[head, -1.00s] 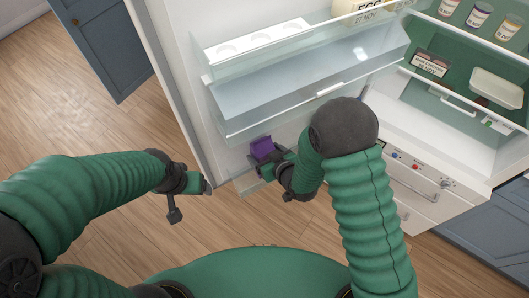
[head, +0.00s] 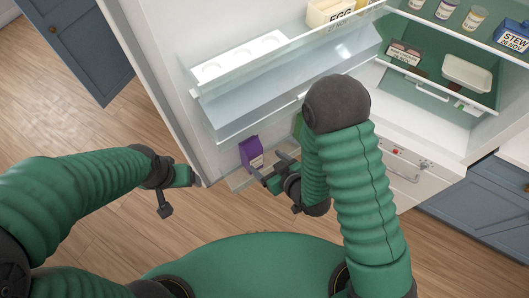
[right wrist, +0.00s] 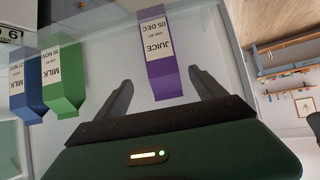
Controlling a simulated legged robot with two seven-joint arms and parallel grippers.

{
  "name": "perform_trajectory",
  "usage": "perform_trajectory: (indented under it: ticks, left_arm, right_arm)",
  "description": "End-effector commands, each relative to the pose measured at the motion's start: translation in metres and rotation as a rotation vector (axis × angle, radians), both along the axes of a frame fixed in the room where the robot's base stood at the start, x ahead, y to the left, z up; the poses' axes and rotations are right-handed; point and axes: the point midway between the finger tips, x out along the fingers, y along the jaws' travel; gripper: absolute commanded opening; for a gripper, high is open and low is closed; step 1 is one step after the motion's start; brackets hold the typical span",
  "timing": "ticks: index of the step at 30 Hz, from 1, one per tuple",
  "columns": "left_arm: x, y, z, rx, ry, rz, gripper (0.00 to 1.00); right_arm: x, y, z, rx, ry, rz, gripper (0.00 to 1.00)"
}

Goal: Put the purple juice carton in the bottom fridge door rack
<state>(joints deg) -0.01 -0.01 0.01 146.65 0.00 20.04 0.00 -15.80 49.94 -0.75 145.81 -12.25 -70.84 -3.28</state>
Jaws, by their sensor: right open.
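The purple juice carton (head: 251,152) stands upright in the bottom fridge door rack (head: 237,182), near its left end. It also shows in the right wrist view (right wrist: 160,55), label towards me, apparently just beyond and between the fingertips. My right gripper (head: 269,168) is open and empty, just in front of the carton and to its right. Both of its fingers show spread apart in the right wrist view (right wrist: 164,88). My left gripper (head: 180,192) hangs over the floor, left of the door edge; its opening is unclear.
A green milk carton (right wrist: 65,80) and a blue milk carton (right wrist: 27,88) stand beside the juice carton. Above are a clear door shelf (head: 250,115) and an egg tray (head: 237,60). The fridge compartment (head: 425,115) lies right. Floor (head: 110,215) is free at left.

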Motion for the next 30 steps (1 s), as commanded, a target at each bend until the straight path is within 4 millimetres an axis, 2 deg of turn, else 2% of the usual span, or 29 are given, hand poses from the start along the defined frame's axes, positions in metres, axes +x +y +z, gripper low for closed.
perform_trajectory:
  ticks: [1, 2, 10, 13, 16, 18, 22, 26, 30]
  left_arm:
    - [0.000, 0.000, 0.010, 0.000, 0.000, 0.000, 0.77]
    - [0.000, 0.000, 0.011, 0.000, 0.000, 0.000, 0.77]
    - [0.000, 0.000, 0.010, 0.000, 0.001, 0.000, 0.77]
    - [0.000, 0.000, 0.010, 0.000, 0.001, 0.000, 0.77]
    - [0.000, 0.000, 0.010, 0.000, 0.001, 0.000, 0.77]
    - [0.000, 0.000, 0.010, 0.000, 0.001, 0.000, 0.77]
    - [0.000, 0.000, 0.010, 0.000, 0.001, 0.000, 0.77]
    - [0.000, 0.000, 0.010, 0.000, 0.001, 0.000, 0.77]
    - [0.000, 0.000, 0.010, 0.000, 0.001, 0.000, 0.77]
  right_arm:
    - [-0.003, -0.001, 0.005, -0.001, 0.004, -0.001, 0.80]
    - [-0.003, -0.002, 0.005, -0.001, 0.001, -0.001, 0.80]
    - [0.000, -0.007, 0.005, -0.015, 0.013, -0.015, 0.80]
    - [0.011, -0.029, 0.016, -0.067, 0.081, -0.074, 0.80]
    - [0.013, -0.070, 0.038, -0.137, 0.215, -0.185, 0.80]
    - [0.000, -0.099, 0.057, -0.172, 0.333, -0.272, 0.80]
    - [-0.042, -0.137, 0.092, -0.192, 0.542, -0.404, 0.80]
    - [-0.076, -0.150, 0.114, -0.187, 0.676, -0.469, 0.80]
    - [-0.088, -0.152, 0.119, -0.186, 0.721, -0.484, 0.80]
